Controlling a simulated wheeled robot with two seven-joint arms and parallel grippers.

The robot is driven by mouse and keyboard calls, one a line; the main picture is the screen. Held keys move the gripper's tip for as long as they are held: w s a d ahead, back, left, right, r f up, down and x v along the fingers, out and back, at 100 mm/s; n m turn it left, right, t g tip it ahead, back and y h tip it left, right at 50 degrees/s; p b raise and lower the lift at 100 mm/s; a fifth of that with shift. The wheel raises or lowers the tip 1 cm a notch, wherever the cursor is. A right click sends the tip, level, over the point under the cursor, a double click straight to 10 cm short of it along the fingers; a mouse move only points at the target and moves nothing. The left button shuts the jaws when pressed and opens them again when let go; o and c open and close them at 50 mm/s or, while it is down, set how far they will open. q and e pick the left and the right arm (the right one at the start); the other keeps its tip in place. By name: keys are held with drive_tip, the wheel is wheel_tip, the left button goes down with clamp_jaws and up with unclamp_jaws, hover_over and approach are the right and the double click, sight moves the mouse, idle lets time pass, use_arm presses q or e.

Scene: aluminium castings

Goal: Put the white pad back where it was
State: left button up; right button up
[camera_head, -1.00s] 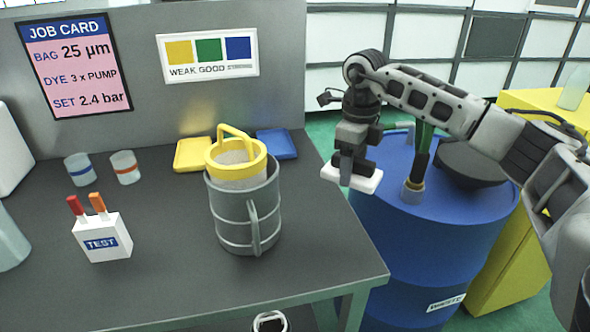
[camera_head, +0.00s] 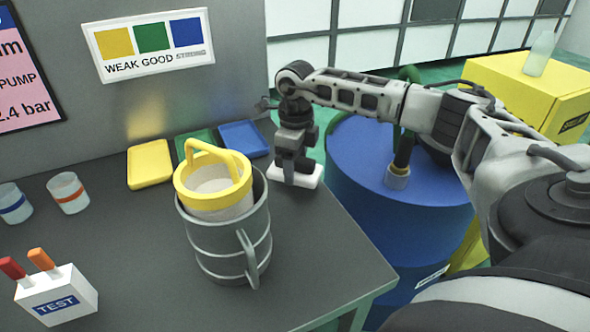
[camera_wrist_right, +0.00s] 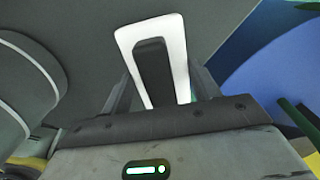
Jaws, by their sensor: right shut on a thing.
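The white pad (camera_head: 309,177) is in my right gripper (camera_head: 292,172), whose fingers are shut on it from above. In the head view it is at the right edge of the grey table, just right of the blue tray. I cannot tell whether it touches the table top. My left gripper is not in view.
A grey metal jug (camera_head: 222,246) with a yellow-rimmed strainer (camera_head: 215,200) stands left of the pad. Yellow (camera_head: 150,165), green (camera_head: 193,143) and blue (camera_head: 243,139) trays lie along the back wall. A blue drum (camera_head: 350,160) stands beyond the table's right edge.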

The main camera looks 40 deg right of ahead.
drive_tip(key=shift+f, duration=1.2)
drive_tip(key=shift+f, duration=0.2)
drive_tip(key=o, duration=0.9)
drive_tip(key=shift+r, duration=0.1)
wheel_tip(320, 180, up, 12)
drive_tip(key=shift+r+b, duration=0.15)
drive_tip(key=shift+b, duration=0.3)
